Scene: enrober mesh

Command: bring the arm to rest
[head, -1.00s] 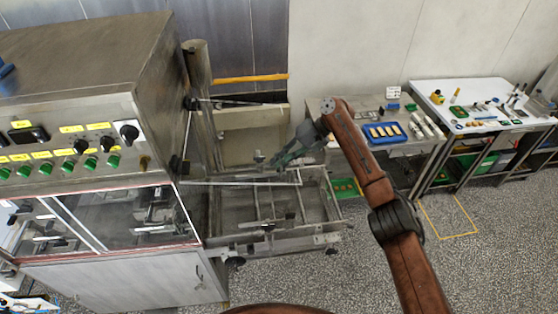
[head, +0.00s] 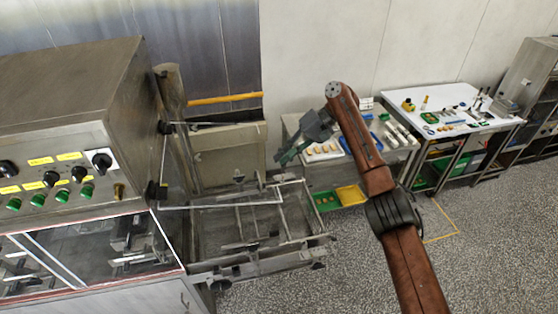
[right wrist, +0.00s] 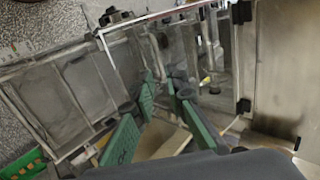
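My right arm reaches up from the lower right in the head view. Its right gripper (head: 282,160) points left and down, near the back right corner of the metal mesh frame (head: 245,258) beside the machine. In the right wrist view, the green fingers of the gripper (right wrist: 160,82) stand apart with a gap between the tips, and nothing is held between them. The frame also shows behind them there (right wrist: 62,95). I cannot tell the exact height of the fingers above the frame. My left gripper is not in view.
The steel machine (head: 75,95) with knobs and a clear front window fills the left. Behind my right forearm stand a table with trays (head: 400,155) and a white worktable (head: 470,100). Green and yellow bins (head: 350,195) sit low. Speckled floor is open at lower right.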

